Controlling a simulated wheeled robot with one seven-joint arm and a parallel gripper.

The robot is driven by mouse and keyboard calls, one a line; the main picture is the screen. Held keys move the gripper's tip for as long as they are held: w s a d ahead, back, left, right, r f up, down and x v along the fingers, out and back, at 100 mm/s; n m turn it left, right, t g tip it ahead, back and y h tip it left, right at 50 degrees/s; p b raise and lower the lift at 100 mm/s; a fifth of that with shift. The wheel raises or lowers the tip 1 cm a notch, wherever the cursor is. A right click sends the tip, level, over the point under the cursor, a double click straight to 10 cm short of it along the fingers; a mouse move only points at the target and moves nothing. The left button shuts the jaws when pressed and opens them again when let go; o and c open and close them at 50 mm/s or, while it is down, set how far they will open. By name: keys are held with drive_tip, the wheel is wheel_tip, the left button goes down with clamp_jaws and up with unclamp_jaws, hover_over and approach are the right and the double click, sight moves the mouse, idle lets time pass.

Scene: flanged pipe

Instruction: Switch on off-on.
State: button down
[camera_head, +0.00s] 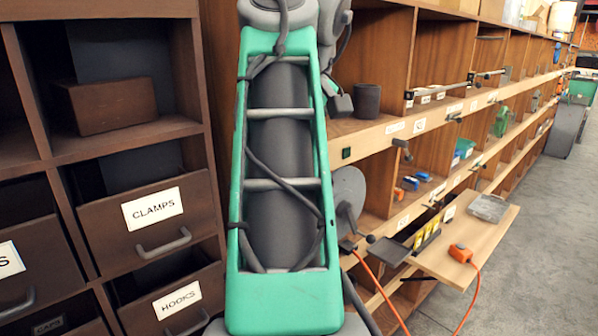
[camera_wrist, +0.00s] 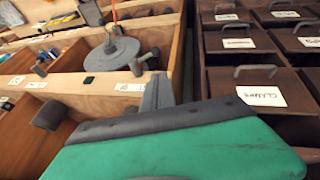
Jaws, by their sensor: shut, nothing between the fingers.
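A small dark square fitting (camera_head: 346,153), switch-like, sits on the wooden shelf edge near its left end. It also shows on the edge in the wrist view (camera_wrist: 88,80). Its position and any off-on lettering are too small to read. My gripper (camera_head: 341,104) is shut and empty, above the shelf edge and apart from the square. In the upside-down wrist view, my gripper (camera_wrist: 157,92) shows as a grey shape to the right of the square. An orange box (camera_head: 460,252) with an orange cable lies on the fold-out board; I cannot tell whether it has a switch.
A dark cup (camera_head: 367,100) stands on the upper shelf beside my gripper. A grey disc (camera_head: 348,190) with a handle is below the edge. Dark drawers (camera_head: 155,215) stand at the left. The wooden board (camera_head: 440,262) juts out at the right; grey floor is clear beyond it.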

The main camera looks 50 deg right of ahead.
drive_tip(key=b+x, duration=0.2)
drive_tip(key=x, duration=0.2)
drive_tip(key=d+b+x, duration=0.1)
drive_tip(key=b+x, duration=0.2)
drive_tip(key=x, duration=0.2)
drive_tip(key=s+b+x, duration=0.1)
drive_tip(key=b+x, duration=0.1)
drive_tip(key=x, duration=0.2)
drive_tip(key=shift+w+d+f, duration=0.15)
drive_tip(key=shift+d, duration=0.4)
